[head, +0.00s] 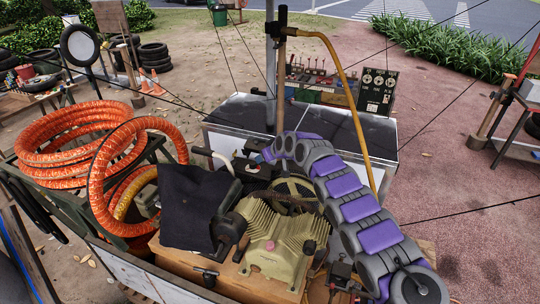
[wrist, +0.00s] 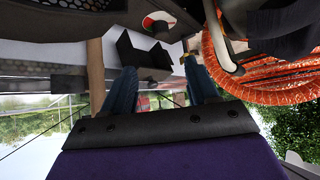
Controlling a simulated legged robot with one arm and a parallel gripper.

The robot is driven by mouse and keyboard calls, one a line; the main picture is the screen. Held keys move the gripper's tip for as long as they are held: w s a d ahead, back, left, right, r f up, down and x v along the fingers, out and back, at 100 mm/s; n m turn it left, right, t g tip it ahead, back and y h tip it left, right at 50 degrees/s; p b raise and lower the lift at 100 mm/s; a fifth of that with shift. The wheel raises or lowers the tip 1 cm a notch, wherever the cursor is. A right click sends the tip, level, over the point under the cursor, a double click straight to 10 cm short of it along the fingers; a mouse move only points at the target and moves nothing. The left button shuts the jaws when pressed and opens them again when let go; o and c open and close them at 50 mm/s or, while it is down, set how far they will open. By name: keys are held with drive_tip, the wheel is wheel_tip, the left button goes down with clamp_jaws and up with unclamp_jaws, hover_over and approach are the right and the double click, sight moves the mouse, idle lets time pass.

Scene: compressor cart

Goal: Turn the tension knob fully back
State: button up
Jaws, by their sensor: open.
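No part can be surely told as the tension knob. In the wrist view, my gripper (wrist: 161,68) is open, with two blue fingers apart and nothing held between them. A black angular bracket (wrist: 145,52) shows beyond and between the fingertips; I cannot tell whether they touch it. In the head view, my purple and grey arm curves over the compressor (head: 275,240), and my gripper (head: 266,154) is small and partly hidden behind the pulley wheel (head: 295,190). A black T-shaped handle (head: 207,277) is on the cart's wooden front, away from my gripper.
A white bent handle (head: 213,155) stands left of my gripper; it also shows in the wrist view (wrist: 222,45). A round dial (wrist: 160,20) is near the bracket. A black cloth (head: 195,205) and orange hose coils (head: 75,140) lie left. A post (head: 281,80) rises behind.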

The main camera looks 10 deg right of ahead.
drive_tip(key=shift+v, duration=1.6)
